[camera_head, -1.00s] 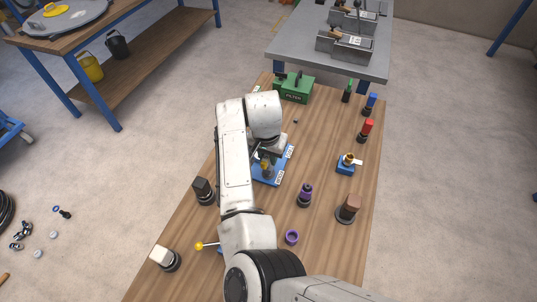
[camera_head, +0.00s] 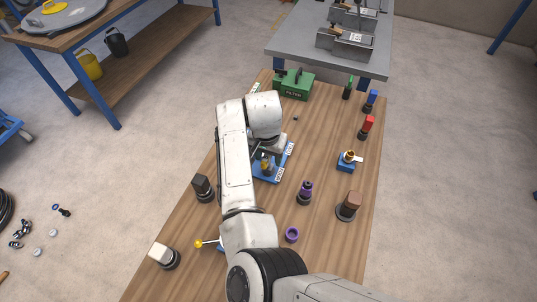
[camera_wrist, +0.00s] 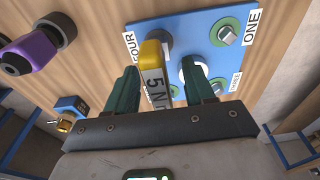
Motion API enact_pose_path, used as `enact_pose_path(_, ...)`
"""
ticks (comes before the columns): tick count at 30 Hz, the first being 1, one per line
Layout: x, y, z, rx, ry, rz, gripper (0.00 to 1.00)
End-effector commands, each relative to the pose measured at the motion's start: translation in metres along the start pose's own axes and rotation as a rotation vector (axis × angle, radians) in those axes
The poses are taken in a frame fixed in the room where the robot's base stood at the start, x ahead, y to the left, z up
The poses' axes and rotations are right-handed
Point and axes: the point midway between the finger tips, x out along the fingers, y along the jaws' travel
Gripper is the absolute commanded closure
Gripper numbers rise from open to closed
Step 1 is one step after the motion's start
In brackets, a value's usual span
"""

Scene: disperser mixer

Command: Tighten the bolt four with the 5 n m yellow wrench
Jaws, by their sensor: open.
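The blue plate (camera_wrist: 196,27) with bolts fills the top of the wrist view; it also shows in the head view (camera_head: 268,179), partly behind my arm. Its labels FOUR and ONE are readable. The yellow wrench (camera_wrist: 153,56), marked "5 N", stands upright beside the FOUR label, over a dark round bolt seat (camera_wrist: 160,40). Bolt four itself is hidden, so I cannot tell how the wrench sits on it. My gripper (camera_wrist: 163,80) is open, with its green fingers on either side of the wrench and visible gaps.
A purple-topped tool (camera_head: 305,192), a brown-topped one (camera_head: 349,206) and a small blue stand (camera_head: 346,162) are right of the plate. A black-topped tool (camera_head: 202,188) is left. A green FILTER box (camera_head: 293,85) stands at the far end.

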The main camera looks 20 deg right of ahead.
Motion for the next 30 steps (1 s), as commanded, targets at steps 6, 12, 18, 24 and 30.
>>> enact_pose_path(6,-0.003,0.0,0.0,0.0,0.001,-0.001,0.47)
enact_pose_path(12,-0.031,-0.001,0.0,0.001,0.003,-0.003,0.47)
enact_pose_path(18,-0.07,-0.001,-0.001,0.001,0.002,-0.003,0.47)
enact_pose_path(24,-0.098,-0.001,0.0,0.001,0.001,-0.001,0.47)
enact_pose_path(30,-0.107,0.0,0.0,0.0,0.0,0.0,0.47)
